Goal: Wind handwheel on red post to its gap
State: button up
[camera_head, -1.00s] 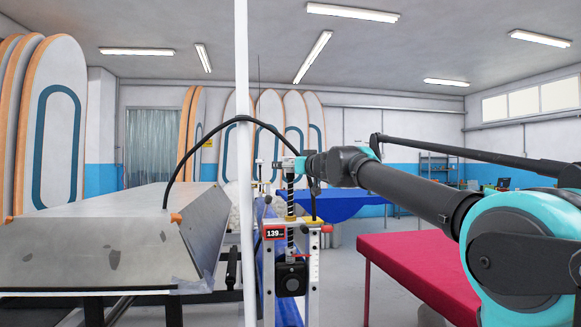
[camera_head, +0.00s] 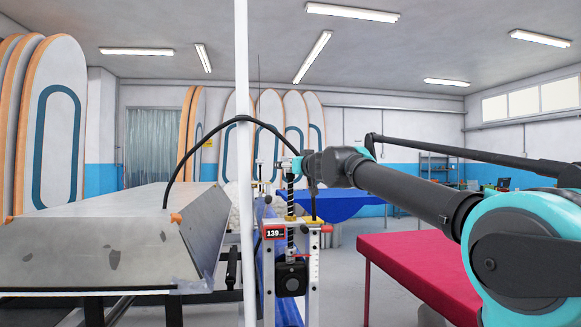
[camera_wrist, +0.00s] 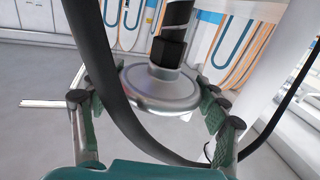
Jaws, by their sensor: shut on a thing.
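The handwheel (camera_wrist: 160,88) is a grey disc on a dark hub and screw in the wrist view. My gripper (camera_wrist: 148,98) has its teal and black fingers on opposite sides of the wheel's rim, shut on it. In the head view my gripper (camera_head: 291,164) is at the top of a dark threaded screw (camera_head: 290,212). The wheel is mostly hidden there. A black block (camera_head: 291,279) sits low on the frame.
A white pole (camera_head: 245,200) stands just left of the post. A grey metal bench (camera_head: 90,245) lies left, and a red table (camera_head: 410,262) right.

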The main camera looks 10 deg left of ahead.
jog(key=o, duration=1.2)
jog(key=shift+s, duration=0.1)
jog(key=v, duration=1.2)
